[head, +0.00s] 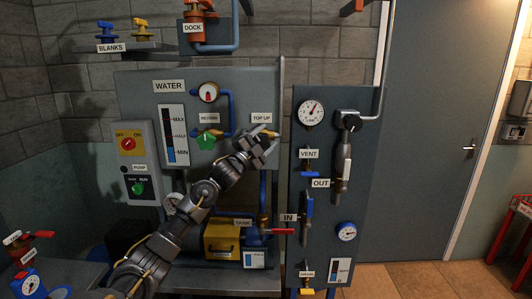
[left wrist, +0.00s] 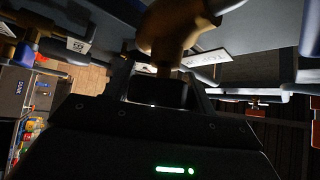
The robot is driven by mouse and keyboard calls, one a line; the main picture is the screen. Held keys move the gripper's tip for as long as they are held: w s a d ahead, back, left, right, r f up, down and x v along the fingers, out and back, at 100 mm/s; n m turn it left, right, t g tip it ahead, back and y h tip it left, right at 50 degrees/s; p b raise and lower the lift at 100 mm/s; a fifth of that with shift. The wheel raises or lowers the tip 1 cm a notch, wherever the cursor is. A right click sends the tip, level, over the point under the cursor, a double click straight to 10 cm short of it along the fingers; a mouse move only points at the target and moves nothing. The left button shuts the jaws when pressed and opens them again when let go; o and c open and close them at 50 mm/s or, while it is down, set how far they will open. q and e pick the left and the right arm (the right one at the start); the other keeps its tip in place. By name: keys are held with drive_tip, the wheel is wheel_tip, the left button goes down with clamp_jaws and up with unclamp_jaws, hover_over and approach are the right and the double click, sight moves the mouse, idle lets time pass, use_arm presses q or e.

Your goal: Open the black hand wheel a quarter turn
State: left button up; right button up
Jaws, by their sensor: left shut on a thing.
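My left gripper (head: 264,148) is at the brass valve beneath the TOP UP label, on the right side of the grey WATER panel (head: 240,90). In the left wrist view, a brass valve body (left wrist: 172,30) comes down to a dark block-like part, which looks like the black hand wheel (left wrist: 158,92), between my fingers. My left gripper is shut on it. The fingers hide most of the wheel in the head view, so its turn angle cannot be told. My right gripper is not in view.
A green RETURN handle (head: 207,141) is close on the left. A red handle (head: 282,231) sticks out below my arm.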

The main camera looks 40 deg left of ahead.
use_arm(q)
drive_tip(key=n+y+b, duration=0.3)
drive_tip(key=n+y, duration=0.2)
drive_tip(key=n, duration=0.2)
drive_tip(key=n+y+b, duration=0.2)
drive_tip(key=n+y, duration=0.4)
drive_tip(key=n, duration=0.1)
drive_tip(key=a+n+y+b, duration=0.1)
drive_tip(key=n+y+b, duration=0.2)
drive_tip(key=n+y, duration=0.3)
drive_tip(key=shift+s+r+n+g+b, duration=0.1)
drive_tip(key=shift+s+n+g+b, duration=0.25)
drive_tip(key=shift+n, duration=0.25)
drive_tip(key=shift+w+d+g+y, duration=0.1)
drive_tip(key=shift+g+y, duration=0.15)
drive_tip(key=shift+y, duration=0.15)
drive_tip(key=o, duration=1)
drive_tip(key=shift+r, duration=0.15)
